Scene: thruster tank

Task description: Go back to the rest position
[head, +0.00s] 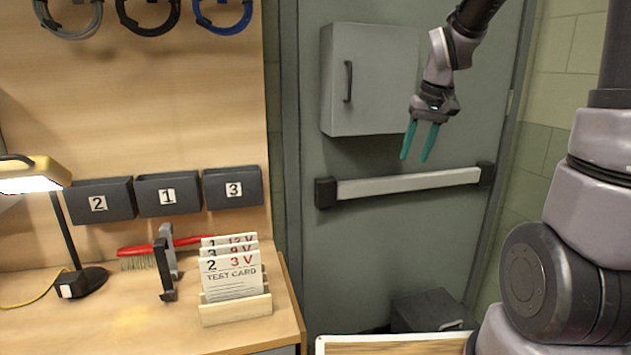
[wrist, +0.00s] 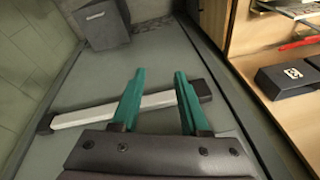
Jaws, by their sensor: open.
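My gripper (head: 415,141) has two teal fingers. In the head view it hangs at the upper right, in front of the grey door, with the fingers pointing down. The fingers are apart with nothing between them. In the wrist view my gripper (wrist: 160,88) also shows open and empty, with the door and its push bar behind it. It touches nothing that I can see.
The workbench (head: 130,318) at the left holds test cards (head: 232,277) in a wooden rack, a lamp (head: 35,178) and a red-handled brush (head: 135,252). Numbered bins (head: 168,195) hang on the panel. A grey cabinet (head: 338,80) and push bar (head: 405,185) are on the door.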

